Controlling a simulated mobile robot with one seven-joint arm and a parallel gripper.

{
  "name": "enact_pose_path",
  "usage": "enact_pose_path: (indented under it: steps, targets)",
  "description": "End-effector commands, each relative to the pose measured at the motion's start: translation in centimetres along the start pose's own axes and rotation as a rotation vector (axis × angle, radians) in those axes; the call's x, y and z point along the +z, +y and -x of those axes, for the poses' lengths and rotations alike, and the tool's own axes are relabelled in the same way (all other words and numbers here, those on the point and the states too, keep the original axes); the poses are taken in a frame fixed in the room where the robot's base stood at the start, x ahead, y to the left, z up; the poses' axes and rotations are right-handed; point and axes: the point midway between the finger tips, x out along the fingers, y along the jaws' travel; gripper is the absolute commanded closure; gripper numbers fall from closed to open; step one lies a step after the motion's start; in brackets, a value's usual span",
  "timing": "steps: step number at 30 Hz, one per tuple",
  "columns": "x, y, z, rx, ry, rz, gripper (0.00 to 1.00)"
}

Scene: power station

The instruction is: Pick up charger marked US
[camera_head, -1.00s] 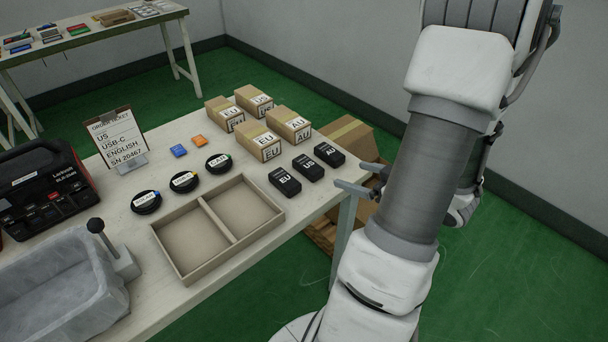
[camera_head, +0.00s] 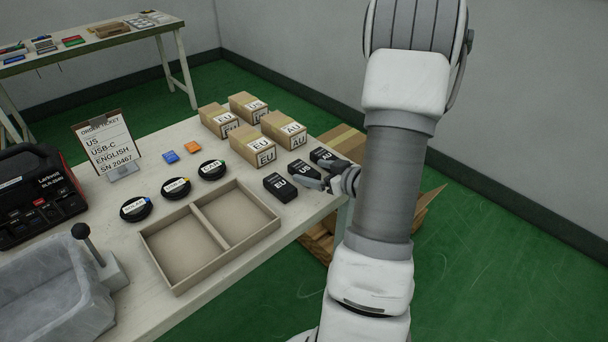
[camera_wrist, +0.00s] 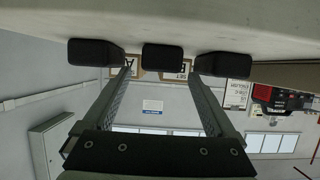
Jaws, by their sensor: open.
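The black charger marked US (camera_head: 304,170) lies on the table near its right edge. It sits between the charger marked EU (camera_head: 280,187) and the one marked AU (camera_head: 326,157). My gripper (camera_head: 319,174) is open and empty, low at the table's edge beside the US charger. In the wrist view, which is upside down, the middle charger (camera_wrist: 161,58) lies ahead between my open fingers (camera_wrist: 160,76). The other two chargers lie just outside the fingers. Whether the fingers overlap the middle charger's sides is unclear.
A two-compartment tray (camera_head: 207,232) is empty in front of the chargers. Several cardboard boxes (camera_head: 262,137) stand behind them. Coiled cables (camera_head: 177,188), an order ticket (camera_head: 107,146) reading US and a grey bin (camera_head: 50,285) are further left.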

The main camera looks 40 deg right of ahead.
Motion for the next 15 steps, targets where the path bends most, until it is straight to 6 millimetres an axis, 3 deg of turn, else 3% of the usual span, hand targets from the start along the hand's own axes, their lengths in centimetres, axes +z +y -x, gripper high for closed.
enact_pose_path:
  steps: [7, 15]
  targets:
    - [0.3, -0.1, -3.8, -0.002, 0.0, 0.003, 0.09]
    - [0.1, 0.0, -4.2, 0.0, 0.0, 0.0, 0.11]
